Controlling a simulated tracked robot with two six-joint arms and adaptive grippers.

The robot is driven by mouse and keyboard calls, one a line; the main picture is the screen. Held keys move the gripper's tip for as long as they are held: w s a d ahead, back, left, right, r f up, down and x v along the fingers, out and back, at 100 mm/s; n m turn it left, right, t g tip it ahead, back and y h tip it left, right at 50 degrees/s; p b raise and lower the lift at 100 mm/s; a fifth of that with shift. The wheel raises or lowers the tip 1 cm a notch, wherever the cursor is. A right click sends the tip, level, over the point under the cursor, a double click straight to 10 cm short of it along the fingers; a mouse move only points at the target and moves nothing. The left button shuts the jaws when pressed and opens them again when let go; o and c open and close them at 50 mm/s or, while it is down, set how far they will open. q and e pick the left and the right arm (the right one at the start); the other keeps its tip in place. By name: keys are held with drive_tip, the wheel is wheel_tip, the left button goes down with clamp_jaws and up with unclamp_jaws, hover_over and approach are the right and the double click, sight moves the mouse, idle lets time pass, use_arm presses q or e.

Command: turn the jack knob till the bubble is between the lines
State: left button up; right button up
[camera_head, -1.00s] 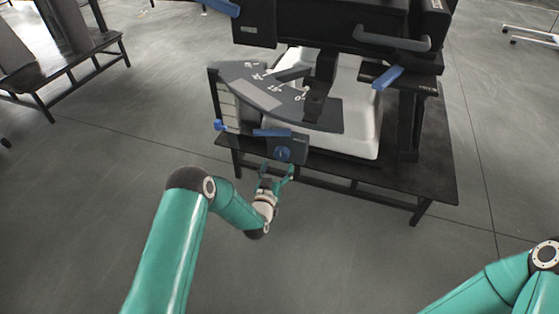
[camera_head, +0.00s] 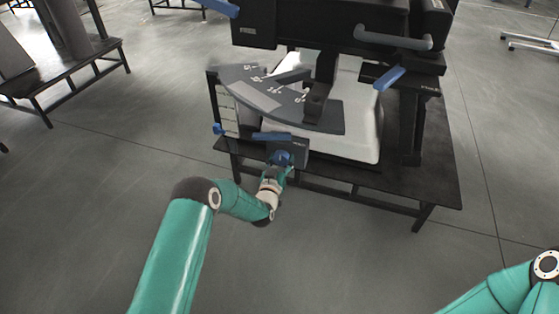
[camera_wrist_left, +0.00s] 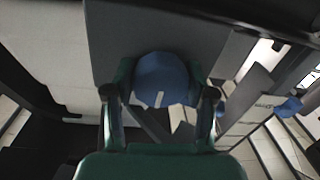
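The blue jack knob (camera_head: 281,157) sits on the front of a dark box at the table's near edge. In the left wrist view the knob (camera_wrist_left: 160,78) is round, with a short white mark low on its face. My left gripper (camera_head: 279,171) is at the knob, its fingers on either side of it. In the wrist view the gripper (camera_wrist_left: 160,90) looks open, with slim gaps between fingertips and knob. I cannot make out the bubble or its lines in either view. My right gripper is out of view; only part of its arm shows at lower right.
The black table (camera_head: 395,190) carries a dark machine (camera_head: 330,22) with blue handles, a white body (camera_head: 358,120) and a grey fan-shaped plate with markings (camera_head: 270,92). A blue bar (camera_head: 272,136) lies just above the knob's box. The floor in front is clear.

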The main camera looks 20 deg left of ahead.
use_arm(q)
drive_tip(key=shift+c, duration=1.3)
drive_tip(key=shift+a, duration=0.2)
drive_tip(key=shift+c, duration=0.2)
drive_tip(key=shift+d, duration=0.1)
drive_tip(key=m, duration=0.4)
drive_tip(key=shift+m+t, duration=0.3)
drive_tip(key=shift+m, duration=2.5)
drive_tip(key=shift+f, duration=0.1)
drive_tip(key=o, duration=1.2)
drive_tip(key=shift+c, duration=0.2)
